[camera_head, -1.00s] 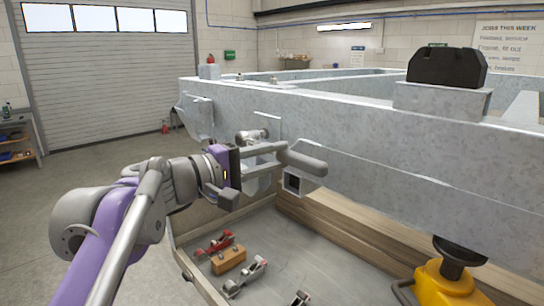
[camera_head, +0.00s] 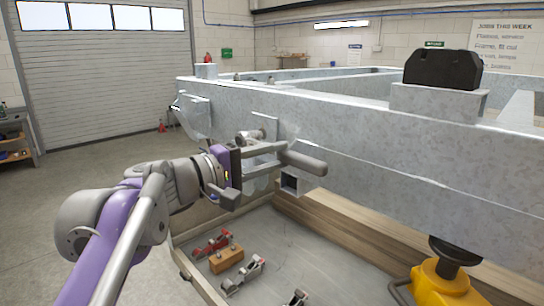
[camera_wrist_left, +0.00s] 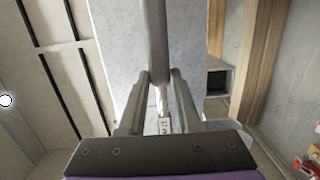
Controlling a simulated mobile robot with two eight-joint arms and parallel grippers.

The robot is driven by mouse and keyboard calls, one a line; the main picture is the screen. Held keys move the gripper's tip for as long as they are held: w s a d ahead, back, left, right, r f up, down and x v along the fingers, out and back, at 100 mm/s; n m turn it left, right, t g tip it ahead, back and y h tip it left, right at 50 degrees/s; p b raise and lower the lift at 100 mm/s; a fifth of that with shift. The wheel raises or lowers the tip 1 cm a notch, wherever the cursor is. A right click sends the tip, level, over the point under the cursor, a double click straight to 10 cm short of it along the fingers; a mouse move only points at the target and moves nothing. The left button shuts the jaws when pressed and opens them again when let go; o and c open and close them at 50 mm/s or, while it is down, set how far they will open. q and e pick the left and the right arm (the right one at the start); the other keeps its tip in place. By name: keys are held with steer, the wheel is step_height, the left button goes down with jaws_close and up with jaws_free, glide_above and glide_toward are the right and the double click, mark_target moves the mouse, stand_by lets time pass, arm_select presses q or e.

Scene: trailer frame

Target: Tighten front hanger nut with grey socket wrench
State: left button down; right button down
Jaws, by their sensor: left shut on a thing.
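My left gripper (camera_head: 276,156) is shut on the grey socket wrench (camera_head: 306,164), beside the near face of the trailer frame (camera_head: 350,125). The wrench's rounded handle sticks out to the right past the fingertips. In the left wrist view the wrench (camera_wrist_left: 156,35) runs up between the two fingers (camera_wrist_left: 158,95), with a bright metal part between them. A round grey metal part (camera_head: 248,136) shows just above the fingers, beside a hanger plate (camera_head: 266,126). Another hanger bracket (camera_head: 196,115) is further left. The front hanger nut cannot be made out, nor whether the socket sits on it.
A timber beam (camera_head: 340,235) and a yellow jack (camera_head: 442,285) stand under the frame. The floor at left is clear.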

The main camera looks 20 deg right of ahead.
arm_select(q)
steer(key=shift+w+d+r, duration=0.1)
steer(key=shift+w+d, duration=0.05)
steer(key=shift+d, duration=0.2)
steer(key=shift+w+d, duration=0.15)
steer(key=shift+d, duration=0.2)
steer(key=c, duration=1.3)
jaws_free()
jaws_close()
